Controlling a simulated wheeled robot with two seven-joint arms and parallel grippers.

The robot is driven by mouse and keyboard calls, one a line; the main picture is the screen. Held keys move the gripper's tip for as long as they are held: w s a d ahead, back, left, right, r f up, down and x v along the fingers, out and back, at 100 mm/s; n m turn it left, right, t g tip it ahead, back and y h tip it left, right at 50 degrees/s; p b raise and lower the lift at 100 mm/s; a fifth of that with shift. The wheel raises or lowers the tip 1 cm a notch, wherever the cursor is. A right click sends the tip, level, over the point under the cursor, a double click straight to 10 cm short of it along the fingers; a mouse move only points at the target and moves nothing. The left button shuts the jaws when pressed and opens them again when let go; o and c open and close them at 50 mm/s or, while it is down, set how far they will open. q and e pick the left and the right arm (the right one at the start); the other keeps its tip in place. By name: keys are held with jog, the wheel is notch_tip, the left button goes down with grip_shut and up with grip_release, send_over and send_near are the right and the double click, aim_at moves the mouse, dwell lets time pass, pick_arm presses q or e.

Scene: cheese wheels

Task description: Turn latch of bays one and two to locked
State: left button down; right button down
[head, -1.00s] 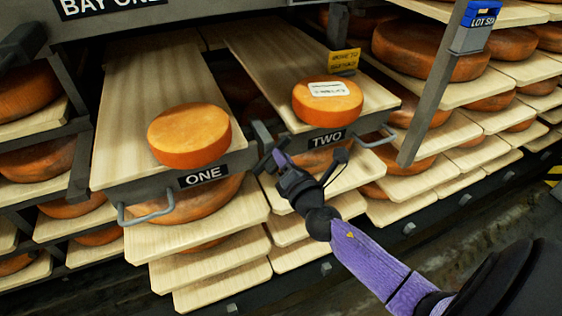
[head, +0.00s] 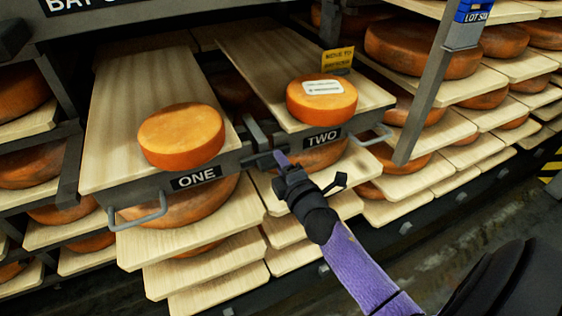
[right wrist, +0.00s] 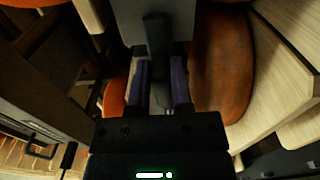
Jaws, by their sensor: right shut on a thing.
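Bay one (head: 195,178) and bay two (head: 320,138) are pulled-out wooden shelves with grey labelled fronts. Each bears an orange cheese wheel, one on bay one (head: 181,137) and one with a white label on bay two (head: 322,101). A dark latch lever (right wrist: 157,36) shows in the right wrist view, reaching down from a grey plate. My right gripper (head: 274,160) is at the gap between the two bay fronts. In the right wrist view my right gripper (right wrist: 159,84) has its purple fingers on both sides of the lever, shut on it. My left gripper is out of view.
Bay one's handle (head: 138,214) and bay two's handle (head: 372,138) stick out in front. A grey rack post (head: 430,90) rises at right. Open floor (head: 480,225) lies at lower right.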

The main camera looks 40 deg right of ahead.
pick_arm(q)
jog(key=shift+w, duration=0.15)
pick_arm(e)
jog(key=shift+f, duration=0.1)
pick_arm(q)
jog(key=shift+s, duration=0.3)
pick_arm(e)
jog(key=c, duration=0.5)
grip_release()
pick_arm(q)
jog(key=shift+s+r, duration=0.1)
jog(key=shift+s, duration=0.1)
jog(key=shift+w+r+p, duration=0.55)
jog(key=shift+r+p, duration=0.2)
jog(key=shift+p, duration=0.15)
pick_arm(e)
jog(key=v, duration=1)
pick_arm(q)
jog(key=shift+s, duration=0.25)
